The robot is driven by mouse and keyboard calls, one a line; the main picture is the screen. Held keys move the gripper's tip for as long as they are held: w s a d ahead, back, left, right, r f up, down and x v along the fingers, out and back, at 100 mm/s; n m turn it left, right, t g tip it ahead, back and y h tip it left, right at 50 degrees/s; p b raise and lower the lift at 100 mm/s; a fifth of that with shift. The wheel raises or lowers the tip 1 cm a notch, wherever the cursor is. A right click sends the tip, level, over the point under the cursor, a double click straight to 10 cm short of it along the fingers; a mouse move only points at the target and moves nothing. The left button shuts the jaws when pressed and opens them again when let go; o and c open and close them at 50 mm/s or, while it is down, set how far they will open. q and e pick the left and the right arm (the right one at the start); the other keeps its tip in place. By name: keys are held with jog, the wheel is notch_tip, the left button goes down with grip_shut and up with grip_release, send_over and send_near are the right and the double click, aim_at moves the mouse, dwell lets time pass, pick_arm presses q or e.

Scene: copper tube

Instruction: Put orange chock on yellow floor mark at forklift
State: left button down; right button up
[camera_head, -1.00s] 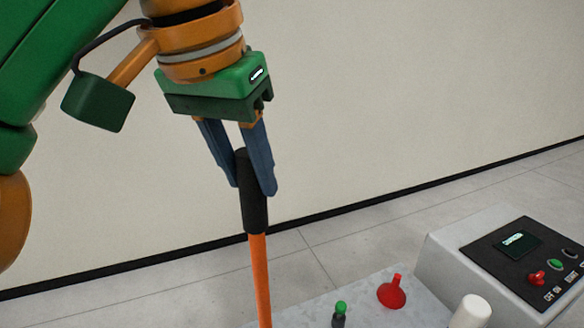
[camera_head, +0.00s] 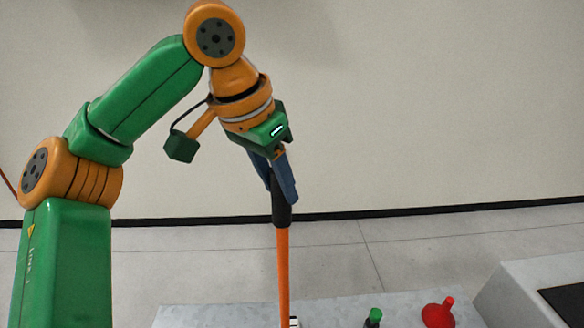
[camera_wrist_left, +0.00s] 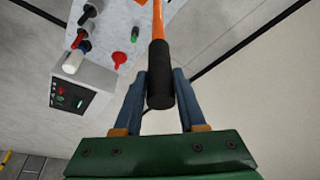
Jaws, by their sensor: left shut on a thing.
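My left gripper (camera_head: 284,192) is shut on the black grip (camera_head: 281,212) of an orange rod (camera_head: 283,265) and holds it near upright. The rod runs down out of the head view, past the grey worktop's edge. In the left wrist view, the black grip (camera_wrist_left: 160,88) sits between the fingers and the rod (camera_wrist_left: 158,20) leaves at the top. No forklift shows. A small piece of yellow line (camera_wrist_left: 6,158) shows at the lower left of the wrist view; I cannot tell whether it is the floor mark. My right gripper is not in view.
A grey worktop (camera_head: 210,314) lies below, with a red funnel (camera_head: 438,312) and a green-topped bottle (camera_head: 374,316). A control box (camera_wrist_left: 68,98) with a dark panel stands beside it. Open tiled floor (camera_head: 420,240) and a plain wall lie behind.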

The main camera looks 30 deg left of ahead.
pick_arm(q)
jog(key=shift+s+a+f, duration=0.15)
jog(key=shift+a+f, duration=0.05)
jog(key=shift+f, duration=0.25)
jog(key=shift+s+d+f, duration=0.1)
jog(key=shift+s, duration=0.2)
jog(key=shift+s+d, duration=0.25)
jog(key=shift+d, duration=0.3)
jog(key=shift+w+d, duration=0.1)
jog(key=shift+w+f, duration=0.1)
jog(key=shift+w, duration=0.1)
jog(key=c, duration=0.7)
grip_release()
jog(key=shift+a+f, duration=0.1)
jog(key=shift+a, duration=0.1)
jog(key=shift+o, duration=1.1)
jog(key=shift+a, duration=0.1)
jog(key=shift+s, duration=0.3)
jog(key=shift+r, duration=0.5)
jog(key=d+v, duration=0.1)
jog(key=v, duration=1)
jog(key=shift+s+a, duration=0.2)
jog(key=shift+a, duration=0.1)
jog(key=shift+r, duration=0.15)
jog(key=shift+c, duration=0.6)
jog(key=shift+w+a, duration=0.1)
